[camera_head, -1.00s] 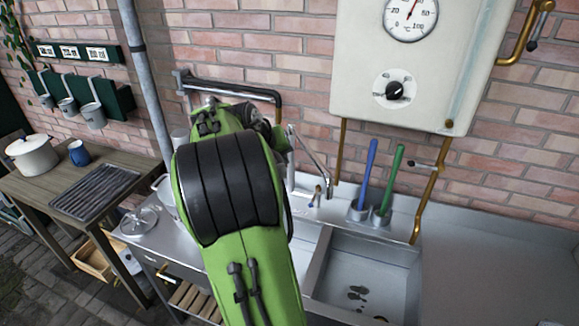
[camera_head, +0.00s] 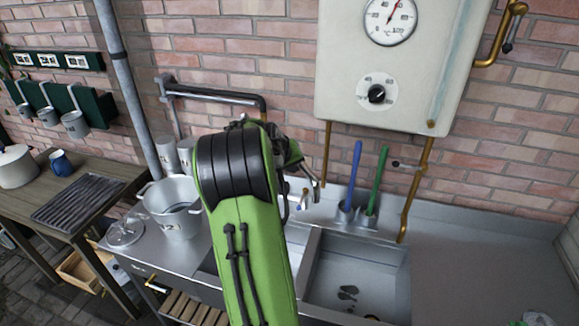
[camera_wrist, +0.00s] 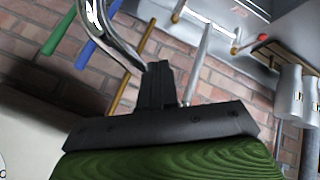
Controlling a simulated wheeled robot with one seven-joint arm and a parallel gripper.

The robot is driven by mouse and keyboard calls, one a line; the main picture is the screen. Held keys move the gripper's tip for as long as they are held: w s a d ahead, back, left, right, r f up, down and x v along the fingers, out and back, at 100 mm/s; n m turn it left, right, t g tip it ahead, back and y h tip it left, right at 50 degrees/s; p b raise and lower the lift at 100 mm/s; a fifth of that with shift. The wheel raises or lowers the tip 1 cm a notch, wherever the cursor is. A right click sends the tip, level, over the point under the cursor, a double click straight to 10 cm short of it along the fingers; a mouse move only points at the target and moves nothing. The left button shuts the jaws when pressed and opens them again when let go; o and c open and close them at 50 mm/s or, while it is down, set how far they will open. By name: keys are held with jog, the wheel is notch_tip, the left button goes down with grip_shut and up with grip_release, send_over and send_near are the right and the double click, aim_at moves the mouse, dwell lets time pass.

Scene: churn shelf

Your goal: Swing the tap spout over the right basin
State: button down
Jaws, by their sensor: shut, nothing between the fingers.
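The chrome tap spout (camera_head: 315,186) shows just right of my arm in the head view; its upper part is hidden. In the wrist view the curved spout (camera_wrist: 112,38) comes down from the upper left, its end close beside my gripper (camera_wrist: 158,72). My gripper's dark fingers are together and empty; I cannot tell whether they touch the spout. The right basin (camera_head: 318,262) is open and in clear view. The left basin (camera_head: 209,264) is mostly hidden behind my arm.
A blue-handled brush (camera_head: 354,170) and a green-handled brush (camera_head: 377,175) stand in holders behind the right basin. A white boiler (camera_head: 340,60) hangs above. A metal pot (camera_head: 172,215) stands left of my arm. The right worktop (camera_head: 480,250) is largely clear.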

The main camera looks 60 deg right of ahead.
jog(key=s+d+n+t+b, duration=0.1)
jog(key=s+d+n, duration=0.1)
jog(key=s+d, duration=0.4)
jog(key=shift+d+r+t, duration=0.15)
jog(key=shift+d+t, duration=0.15)
jog(key=shift+d, duration=0.25)
